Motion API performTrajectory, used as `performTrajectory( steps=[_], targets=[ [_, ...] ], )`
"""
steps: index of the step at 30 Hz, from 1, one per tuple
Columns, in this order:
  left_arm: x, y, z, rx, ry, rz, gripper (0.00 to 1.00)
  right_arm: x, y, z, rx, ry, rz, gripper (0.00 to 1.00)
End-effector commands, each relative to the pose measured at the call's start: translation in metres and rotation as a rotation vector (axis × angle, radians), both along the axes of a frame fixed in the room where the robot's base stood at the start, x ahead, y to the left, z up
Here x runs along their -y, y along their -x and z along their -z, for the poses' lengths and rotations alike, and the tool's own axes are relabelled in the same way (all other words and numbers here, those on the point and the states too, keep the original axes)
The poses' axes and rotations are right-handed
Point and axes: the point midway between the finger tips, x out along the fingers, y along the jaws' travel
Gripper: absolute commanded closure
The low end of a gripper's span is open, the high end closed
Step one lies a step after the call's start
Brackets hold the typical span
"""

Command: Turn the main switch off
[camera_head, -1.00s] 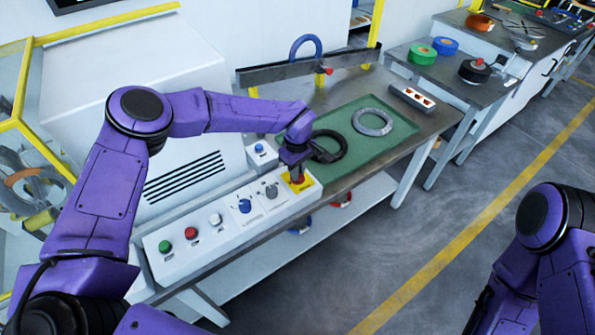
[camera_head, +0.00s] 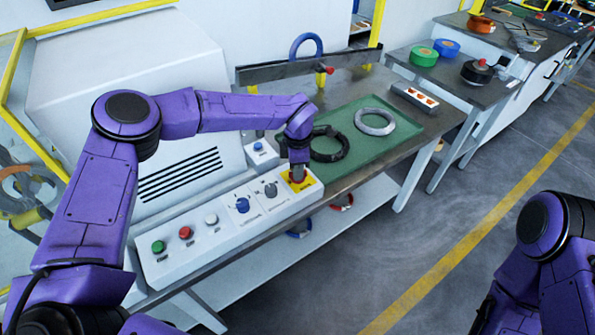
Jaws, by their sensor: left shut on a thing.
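The control panel (camera_head: 222,232) is a long white box along the front of the bench. At its right end is a switch with a yellow plate (camera_head: 312,181) and a red knob (camera_head: 297,181), which fits the main switch. My left gripper (camera_head: 298,176) points down over it and is shut on the red knob. The gripper hides most of the knob, so its turn angle cannot be read. My right arm shows at the right edge, but its gripper is not in view.
Left of the switch, the panel carries a grey knob (camera_head: 271,190), a blue knob (camera_head: 242,205), and white (camera_head: 211,219), red (camera_head: 185,233) and green (camera_head: 158,247) buttons.

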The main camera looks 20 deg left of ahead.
Motion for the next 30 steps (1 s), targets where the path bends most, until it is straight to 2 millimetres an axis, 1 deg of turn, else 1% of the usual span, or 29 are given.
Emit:
performTrajectory(
  steps=[1, 6, 15, 22, 30],
  targets=[
    [0.001, -0.003, -0.002, 0.009, 0.003, -0.042, 1.00, 0.000, 0.000, 0.004, 0.000, 0.000, 0.000, 1.00],
    [0.001, -0.003, -0.003, 0.010, 0.005, -0.192, 1.00, 0.000, 0.000, 0.010, 0.000, 0.000, 0.000, 1.00],
    [0.000, -0.003, -0.004, 0.010, 0.005, -0.393, 1.00, 0.000, 0.000, 0.018, 0.000, 0.000, 0.000, 1.00],
    [0.000, -0.004, -0.005, 0.013, 0.006, -0.475, 1.00, 0.000, 0.000, 0.021, 0.000, 0.000, 0.000, 1.00],
    [0.000, -0.004, -0.006, 0.013, 0.007, -0.507, 1.00, 0.000, 0.000, 0.022, 0.000, 0.000, 0.000, 1.00]
  ],
)
